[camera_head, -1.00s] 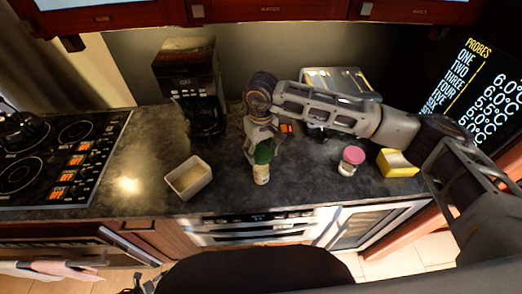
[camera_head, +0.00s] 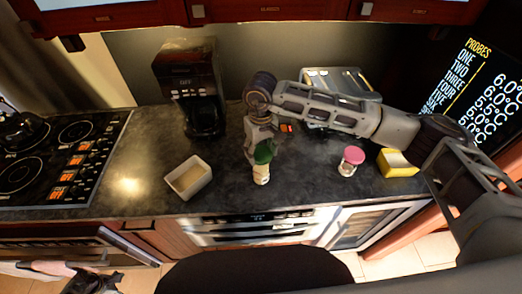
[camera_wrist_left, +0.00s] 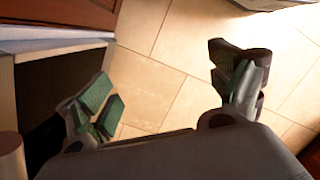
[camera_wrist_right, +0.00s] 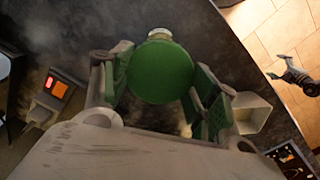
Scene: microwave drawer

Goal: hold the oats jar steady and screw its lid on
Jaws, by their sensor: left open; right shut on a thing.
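A small cream jar (camera_head: 261,175) stands near the counter's front edge, with a green lid (camera_head: 265,152) at its top. I cannot read its label or tell whether the lid is seated. My right gripper (camera_head: 262,146) reaches down from behind and is shut on the green lid. In the right wrist view the round green lid (camera_wrist_right: 160,72) sits between the fingers and hides most of the jar. My left gripper (camera_head: 95,284) is low at the left, in front of the counter. In the left wrist view it (camera_wrist_left: 165,95) is open and empty above the tiled floor.
A jar with a pink lid (camera_head: 351,160) and a yellow box (camera_head: 397,163) stand to the right. An off-white open container (camera_head: 189,177) is to the left. A coffee maker (camera_head: 190,88) stands behind. The counter between container and jar is clear.

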